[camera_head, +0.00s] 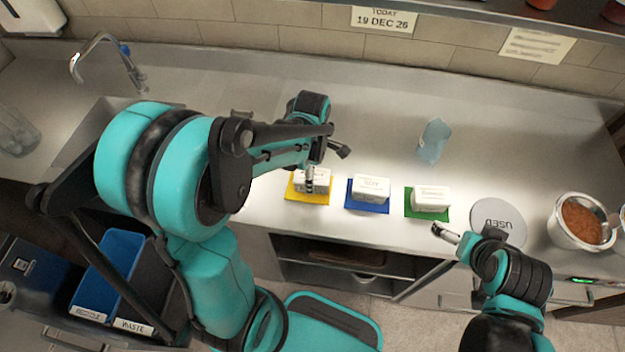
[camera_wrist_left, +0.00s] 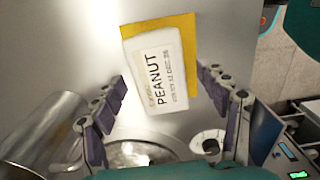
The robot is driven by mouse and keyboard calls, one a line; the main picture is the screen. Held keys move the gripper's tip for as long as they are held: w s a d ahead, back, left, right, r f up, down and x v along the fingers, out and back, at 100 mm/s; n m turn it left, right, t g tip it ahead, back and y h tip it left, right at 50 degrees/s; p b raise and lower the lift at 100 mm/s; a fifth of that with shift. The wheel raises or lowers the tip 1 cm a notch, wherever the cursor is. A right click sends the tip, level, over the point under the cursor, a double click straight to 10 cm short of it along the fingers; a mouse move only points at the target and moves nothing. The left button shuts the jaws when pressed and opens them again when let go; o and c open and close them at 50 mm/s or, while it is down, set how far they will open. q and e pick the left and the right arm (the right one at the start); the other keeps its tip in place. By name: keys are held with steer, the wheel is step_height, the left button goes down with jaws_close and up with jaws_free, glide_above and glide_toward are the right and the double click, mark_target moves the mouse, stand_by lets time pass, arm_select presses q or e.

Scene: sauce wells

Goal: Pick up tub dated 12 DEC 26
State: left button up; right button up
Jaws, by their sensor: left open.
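A white tub (camera_head: 322,183) sits on a yellow mat (camera_head: 293,189). In the left wrist view this tub (camera_wrist_left: 160,66) is labelled PEANUT, with a small date line too blurred to read surely; the yellow mat (camera_wrist_left: 187,45) shows around it. A second white tub (camera_head: 371,188) sits on a blue mat (camera_head: 366,208), a third (camera_head: 431,198) on a green mat (camera_head: 412,212); their dates are unreadable. My left gripper (camera_head: 311,184) is over the yellow-mat tub, open, with its fingers (camera_wrist_left: 165,88) apart on either side of the label. My right gripper (camera_head: 446,234) is before the green mat.
A round grey USED disc (camera_head: 498,222) and a steel bowl of red-brown sauce (camera_head: 580,222) stand at the right. A pale blue item (camera_head: 433,140) stands behind the tubs. A wall sign (camera_head: 384,20) reads TODAY 19 DEC 26.

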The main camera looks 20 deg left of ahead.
arm_select(q)
step_height(320, 180, down, 3)
steer(key=shift+f+b, duration=0.1)
steer(key=shift+b, duration=0.35)
steer(key=c, duration=1.5)
